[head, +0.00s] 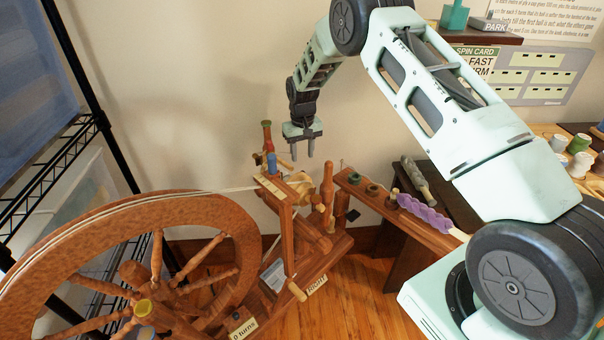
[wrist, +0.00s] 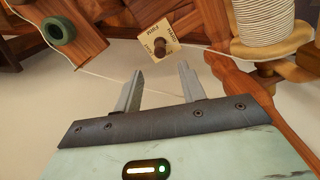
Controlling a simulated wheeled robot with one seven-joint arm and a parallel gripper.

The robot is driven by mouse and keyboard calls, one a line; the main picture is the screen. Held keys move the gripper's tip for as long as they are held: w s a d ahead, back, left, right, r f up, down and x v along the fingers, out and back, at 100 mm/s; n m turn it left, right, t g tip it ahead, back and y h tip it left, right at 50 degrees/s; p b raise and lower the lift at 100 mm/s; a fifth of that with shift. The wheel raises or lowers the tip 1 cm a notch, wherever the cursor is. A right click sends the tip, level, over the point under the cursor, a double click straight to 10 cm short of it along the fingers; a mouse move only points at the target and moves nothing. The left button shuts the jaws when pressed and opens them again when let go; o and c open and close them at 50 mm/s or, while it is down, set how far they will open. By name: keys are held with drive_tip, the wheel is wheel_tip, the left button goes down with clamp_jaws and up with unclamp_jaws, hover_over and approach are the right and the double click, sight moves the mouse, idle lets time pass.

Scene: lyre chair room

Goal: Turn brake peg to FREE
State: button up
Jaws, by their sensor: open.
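In the wrist view, a dark brown peg (wrist: 160,46) stands on a small square tan plate (wrist: 151,37) with lettering along its edges. The lettering appears upside down; one word looks like FIRM, and I cannot read FREE or tell the setting. My gripper (wrist: 160,72) is open and empty, its two fingers apart, just short of the plate in the picture. In the head view my gripper (head: 303,153) points down above the spinning wheel's upright parts, apart from them. I cannot pick out the lettered plate with certainty in the head view.
The large wooden wheel (head: 158,253) fills the lower left. A wound bobbin (wrist: 264,22) is close on the right in the wrist view, beside a wooden rail (wrist: 252,88). A green ring (wrist: 58,30) sits on a board at the left. A card reads SPIN CARD (head: 474,52).

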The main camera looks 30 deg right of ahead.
sight(302, 171)
wheel_tip(302, 171, down, 9)
drive_tip(key=shift+r, duration=0.1)
idle(0.3)
clamp_jaws()
